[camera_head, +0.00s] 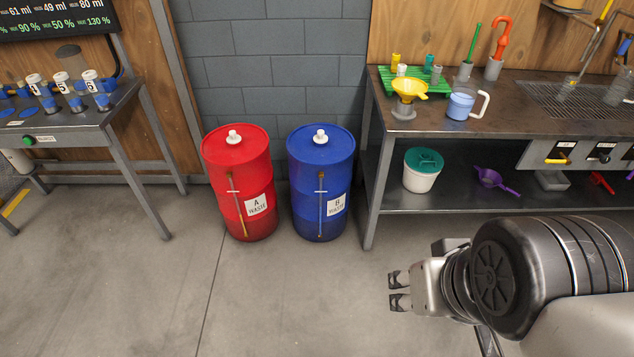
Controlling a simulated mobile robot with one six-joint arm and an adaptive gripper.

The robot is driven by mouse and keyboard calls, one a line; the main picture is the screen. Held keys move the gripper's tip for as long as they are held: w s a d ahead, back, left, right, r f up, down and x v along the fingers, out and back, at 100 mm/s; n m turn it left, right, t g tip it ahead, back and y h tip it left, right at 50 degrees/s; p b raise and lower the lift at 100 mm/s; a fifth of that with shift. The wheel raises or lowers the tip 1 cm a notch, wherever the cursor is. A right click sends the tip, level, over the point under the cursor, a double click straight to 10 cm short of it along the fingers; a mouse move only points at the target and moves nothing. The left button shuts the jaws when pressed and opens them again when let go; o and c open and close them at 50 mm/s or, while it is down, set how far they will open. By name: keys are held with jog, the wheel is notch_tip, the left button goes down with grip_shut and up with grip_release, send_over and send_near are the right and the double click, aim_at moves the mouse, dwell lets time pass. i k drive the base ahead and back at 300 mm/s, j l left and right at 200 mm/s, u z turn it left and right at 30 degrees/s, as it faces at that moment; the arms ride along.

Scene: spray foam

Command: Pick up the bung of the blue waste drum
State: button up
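The blue waste drum (308,175) stands upright on the floor against the grey block wall, with a label reading "B WASTE". Its white bung (320,136) sits on top of the lid. My gripper (391,290) is at the lower right, in front of the drums and well apart from the blue drum. It points left, its two fingers are apart, and nothing is between them.
A red drum (223,172) with its own white bung (234,137) stands just left of the blue one. A metal bench (440,122) with a lower shelf is close on the right. Another table (80,125) stands left. The floor (270,300) in front is clear.

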aim_at(320, 137)
jog(key=i+u, duration=0.1)
jog(key=i, duration=0.45)
jog(key=i+l+u, duration=0.15)
jog(key=i, duration=0.35)
jog(key=i+l+u, duration=0.1)
jog(key=i, duration=0.45)
jog(key=i+l+u, duration=0.15)
jog(key=i+l, duration=0.15)
jog(key=i, duration=0.2)
jog(key=i+l+u, duration=0.1)
jog(key=i+l, duration=0.15)
jog(key=i, duration=0.25)
